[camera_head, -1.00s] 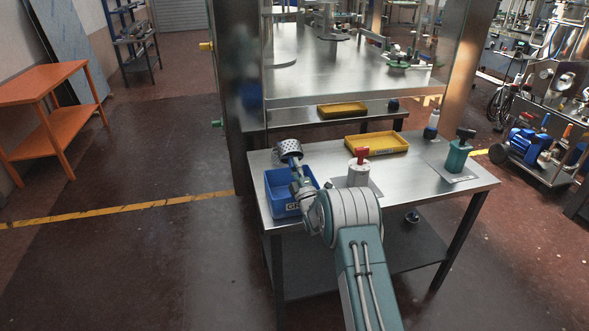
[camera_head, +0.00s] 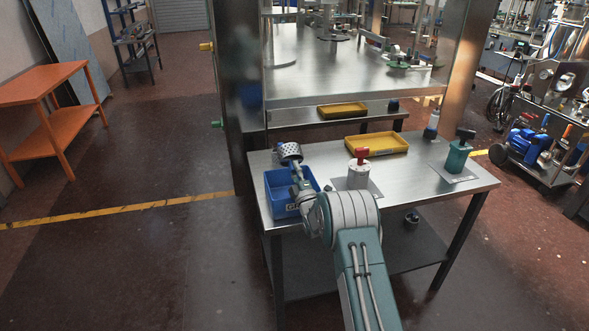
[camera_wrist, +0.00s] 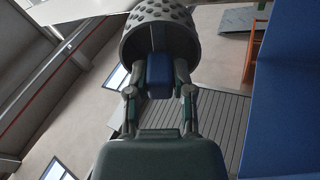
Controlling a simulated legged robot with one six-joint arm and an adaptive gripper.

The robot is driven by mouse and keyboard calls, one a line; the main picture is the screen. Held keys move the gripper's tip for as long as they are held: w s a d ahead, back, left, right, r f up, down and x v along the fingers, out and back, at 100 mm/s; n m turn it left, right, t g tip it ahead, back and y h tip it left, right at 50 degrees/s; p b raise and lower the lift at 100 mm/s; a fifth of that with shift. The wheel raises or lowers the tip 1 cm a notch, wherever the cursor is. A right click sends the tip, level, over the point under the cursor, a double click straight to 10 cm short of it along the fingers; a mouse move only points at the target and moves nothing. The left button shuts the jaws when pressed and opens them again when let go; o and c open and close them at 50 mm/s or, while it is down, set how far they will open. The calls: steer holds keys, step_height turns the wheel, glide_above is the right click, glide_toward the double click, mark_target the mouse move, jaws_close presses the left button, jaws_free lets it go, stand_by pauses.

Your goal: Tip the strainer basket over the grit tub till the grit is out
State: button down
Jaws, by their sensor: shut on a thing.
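The strainer basket (camera_head: 290,151) is a grey perforated cup above the far side of the blue grit tub (camera_head: 282,208). In the wrist view the basket (camera_wrist: 158,18) is tilted, with its open rim and dark inside partly facing the camera. My gripper (camera_wrist: 160,75) is shut on the basket's blue handle (camera_wrist: 159,84), one finger on each side. In the head view my gripper (camera_head: 298,176) is over the tub. The tub's blue wall (camera_wrist: 285,90) fills the right of the wrist view. No grit can be made out; the tub's floor is mostly hidden.
The tub stands at the left end of a steel table (camera_head: 425,194). To its right are a white red-topped container (camera_head: 359,174), a yellow tray (camera_head: 377,143) and a green red-free bottle-like container (camera_head: 456,158). A steel machine frame rises behind.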

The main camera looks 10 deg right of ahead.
steer(key=shift+r, duration=0.15)
steer(key=shift+r, duration=0.45)
steer(key=shift+f, duration=0.15)
steer(key=shift+f, duration=0.45)
steer(key=shift+a, duration=0.1)
stand_by(0.4)
